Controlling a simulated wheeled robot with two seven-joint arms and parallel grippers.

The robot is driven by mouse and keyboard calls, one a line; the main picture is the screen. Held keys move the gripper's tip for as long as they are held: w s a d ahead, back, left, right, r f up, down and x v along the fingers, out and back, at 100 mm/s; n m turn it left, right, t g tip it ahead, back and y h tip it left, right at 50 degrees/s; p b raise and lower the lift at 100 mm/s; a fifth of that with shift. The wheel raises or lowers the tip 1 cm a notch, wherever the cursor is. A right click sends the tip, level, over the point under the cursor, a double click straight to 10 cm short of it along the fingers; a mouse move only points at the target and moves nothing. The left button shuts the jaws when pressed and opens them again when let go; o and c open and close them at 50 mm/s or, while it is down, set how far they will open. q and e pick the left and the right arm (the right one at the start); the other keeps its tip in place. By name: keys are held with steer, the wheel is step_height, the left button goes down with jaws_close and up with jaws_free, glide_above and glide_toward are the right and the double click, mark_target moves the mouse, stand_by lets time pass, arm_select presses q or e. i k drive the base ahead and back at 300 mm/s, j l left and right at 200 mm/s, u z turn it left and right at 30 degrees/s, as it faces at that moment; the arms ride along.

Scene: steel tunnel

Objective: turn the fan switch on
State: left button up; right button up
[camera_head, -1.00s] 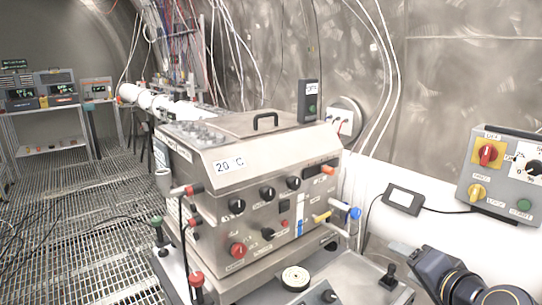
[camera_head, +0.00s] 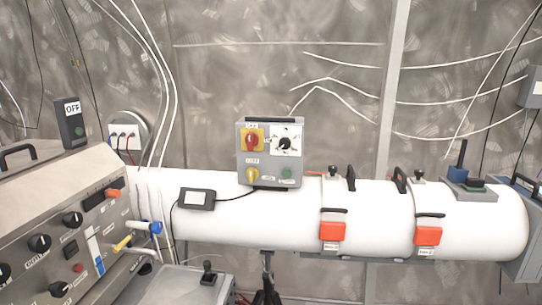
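A grey control box (camera_head: 269,153) stands at the white tube in the middle of the view. It has a red rotary knob (camera_head: 251,141) on a yellow plate, a black dial (camera_head: 285,144) on a white plate, a yellow knob (camera_head: 252,174) and a green button (camera_head: 286,173). Its labels are too small to read surely. A dark box (camera_head: 72,122) with an "OFF" label and a green button stands on the machine at left. I cannot tell which of these is the fan switch. Neither of my grippers is in view.
The steel machine (camera_head: 97,222) with several knobs fills the left. The long white tube (camera_head: 375,206) runs across, with orange latches (camera_head: 332,231) and black handles. A small grey display (camera_head: 196,198) sits on the tube. White cables hang on the wall. Space before the tube looks open.

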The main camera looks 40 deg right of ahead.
mark_target(252, 140)
steer(key=z, duration=1.25)
